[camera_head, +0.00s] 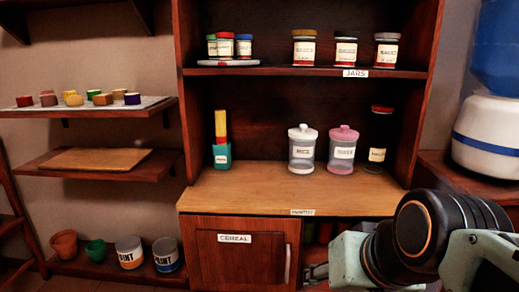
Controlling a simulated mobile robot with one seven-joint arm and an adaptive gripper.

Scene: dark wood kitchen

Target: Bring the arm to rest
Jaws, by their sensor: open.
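Part of my arm shows at the lower right, with a thick black joint and pale green links in front of the right side of the cabinet. It hides the right end of the lower cabinet. The arm's links appear apart from the jars on the counter.
Above is a jar shelf (270,71). A cereal cabinet door (230,265) is below. A water dispenser (490,135) stands right. Paint cans (130,253) sit lower left.

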